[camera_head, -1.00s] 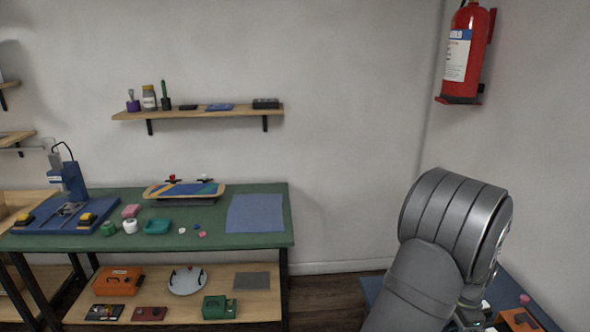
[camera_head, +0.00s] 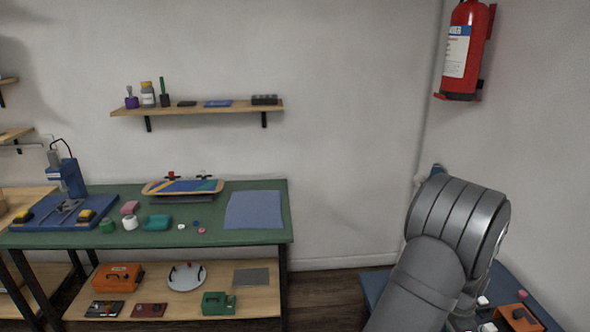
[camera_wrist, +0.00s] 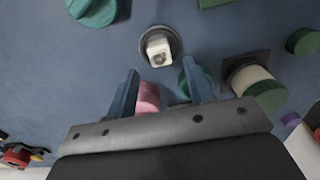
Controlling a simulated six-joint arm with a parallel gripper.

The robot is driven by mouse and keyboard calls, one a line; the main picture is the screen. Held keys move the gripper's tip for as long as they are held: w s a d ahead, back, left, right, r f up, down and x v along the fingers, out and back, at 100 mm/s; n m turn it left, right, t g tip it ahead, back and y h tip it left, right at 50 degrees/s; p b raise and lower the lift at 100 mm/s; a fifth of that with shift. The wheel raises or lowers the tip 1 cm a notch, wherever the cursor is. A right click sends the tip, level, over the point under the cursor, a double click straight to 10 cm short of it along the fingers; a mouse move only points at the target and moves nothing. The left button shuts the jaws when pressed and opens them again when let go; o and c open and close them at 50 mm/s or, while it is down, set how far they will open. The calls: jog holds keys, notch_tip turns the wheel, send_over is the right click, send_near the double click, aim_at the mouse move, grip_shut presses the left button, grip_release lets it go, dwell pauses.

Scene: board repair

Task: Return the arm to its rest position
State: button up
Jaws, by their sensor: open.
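My arm (camera_head: 437,250) shows at the right in the head view, bent, with grey metal links above a low blue-topped surface. My gripper is hidden in the head view. In the wrist view my gripper (camera_wrist: 160,88) is open, its two blue fingers apart with nothing held between them. A pink cylinder (camera_wrist: 148,97) shows beside the left finger, and a green round thing (camera_wrist: 186,82) is partly hidden by the right finger. Whether the fingers touch either cannot be told.
A white square-topped piece (camera_wrist: 159,49) lies ahead of the fingers. A cream roll with a green end (camera_wrist: 252,82) is to the right. In the head view, a green-topped bench (camera_head: 260,238) stands left, with a red fire extinguisher (camera_head: 466,55) on the wall above my arm.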

jog(key=s+d+r, duration=0.2)
jog(key=s+r, duration=0.5)
jog(key=s, duration=0.5)
jog(key=shift+n, duration=0.3)
jog(key=w+d, duration=0.1)
jog(key=d, duration=0.1)
jog(key=w+d, duration=0.3)
jog(key=d, duration=0.1)
jog(key=shift+w+d+r, duration=0.4)
jog(key=w+f, duration=0.2)
jog(key=w, duration=0.1)
jog(key=w+f, duration=0.2)
jog(key=w, duration=0.1)
jog(key=w+a+f, duration=0.1)
jog(key=w+f, duration=0.1)
jog(key=w, duration=0.2)
jog(key=w+f, duration=0.1)
jog(key=f, duration=0.2)
jog(key=shift+w+a, duration=0.15)
jog(key=shift+w, duration=0.25)
jog(key=shift+f, duration=0.7)
jog(key=shift+o, duration=0.2)
